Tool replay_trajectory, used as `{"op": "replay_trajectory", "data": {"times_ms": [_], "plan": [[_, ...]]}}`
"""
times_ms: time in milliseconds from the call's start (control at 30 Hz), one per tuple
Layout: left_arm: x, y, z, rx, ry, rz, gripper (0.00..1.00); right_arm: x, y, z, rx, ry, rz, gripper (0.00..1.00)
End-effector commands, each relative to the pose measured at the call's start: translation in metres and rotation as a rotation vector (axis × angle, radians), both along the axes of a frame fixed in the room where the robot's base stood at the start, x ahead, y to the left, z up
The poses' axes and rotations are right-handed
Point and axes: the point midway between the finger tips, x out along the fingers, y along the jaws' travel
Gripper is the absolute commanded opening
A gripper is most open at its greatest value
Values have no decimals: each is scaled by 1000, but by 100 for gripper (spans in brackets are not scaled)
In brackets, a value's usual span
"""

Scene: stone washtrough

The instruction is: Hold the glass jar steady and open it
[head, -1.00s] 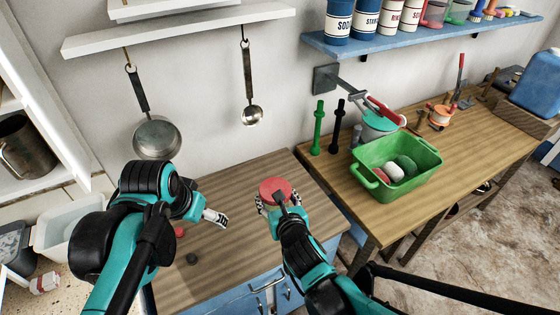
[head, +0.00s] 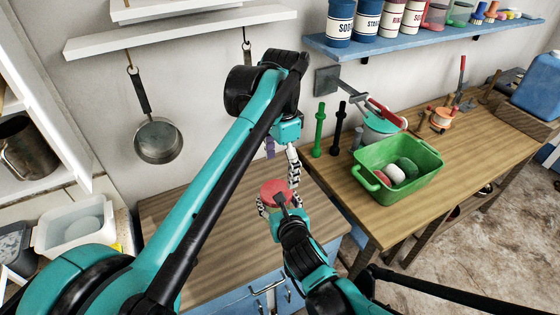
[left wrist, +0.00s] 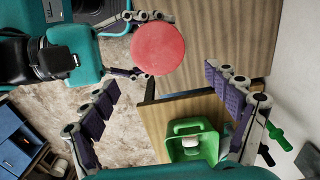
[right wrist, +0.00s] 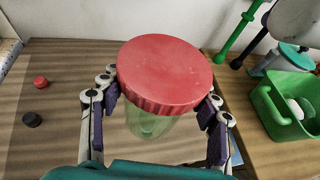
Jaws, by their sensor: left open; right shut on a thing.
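The glass jar (right wrist: 150,122) is clear with a greenish tint and stands upright, with a wide red lid (right wrist: 165,72) on top. The lid also shows in the head view (head: 274,190) and the left wrist view (left wrist: 158,48). My right gripper (head: 278,205) is shut on the jar's body below the lid, a finger on each side, seen in the right wrist view (right wrist: 160,112). My left gripper (head: 283,168) is open and empty, just behind and above the lid. In the left wrist view its spread fingers (left wrist: 163,90) are apart from the lid. Much of the jar's glass is hidden in the head view.
A green basin (head: 428,158) with several soap-like pieces stands on the wooden table at right. A green post (head: 319,130) and a black post stand near the wall. A red and a black knob (right wrist: 32,119) lie on the counter left of the jar. A pan (head: 158,140) hangs behind.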

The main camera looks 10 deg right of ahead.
Motion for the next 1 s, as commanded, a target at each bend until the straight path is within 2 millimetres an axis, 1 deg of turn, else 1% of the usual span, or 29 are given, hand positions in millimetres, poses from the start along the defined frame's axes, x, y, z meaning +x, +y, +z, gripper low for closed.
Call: {"op": "replay_trajectory", "data": {"times_ms": [33,200,300,400,533,767,800,867,900,967,1000], "plan": [[0,0,-9,0,0,1,88,0,0,0,0,-1,0,0],[-1,1,-36,-1,-1,2,88,0,0,0,0,-1,0,0],[-1,1,-49,-1,-1,2,88,0,0,0,0,-1,0,0],[-1,1,-58,-1,-1,3,88,0,0,0,0,-1,0,0],[-1,1,-63,-1,-1,3,88,0,0,0,0,-1,0,0],[-1,1,-63,-1,-1,3,88,0,0,0,0,-1,0,0],[-1,1,-63,-2,-2,3,77,0,0,0,0,-1,0,0],[-1,1,-63,-2,-2,3,62,0,0,0,0,-1,0,0],[-1,1,-63,-1,-1,3,51,0,0,0,0,-1,0,0],[-1,1,-63,-1,-3,3,35,0,0,0,0,-1,0,0],[-1,1,-63,-1,-3,3,35,0,0,0,0,-1,0,0]]}}
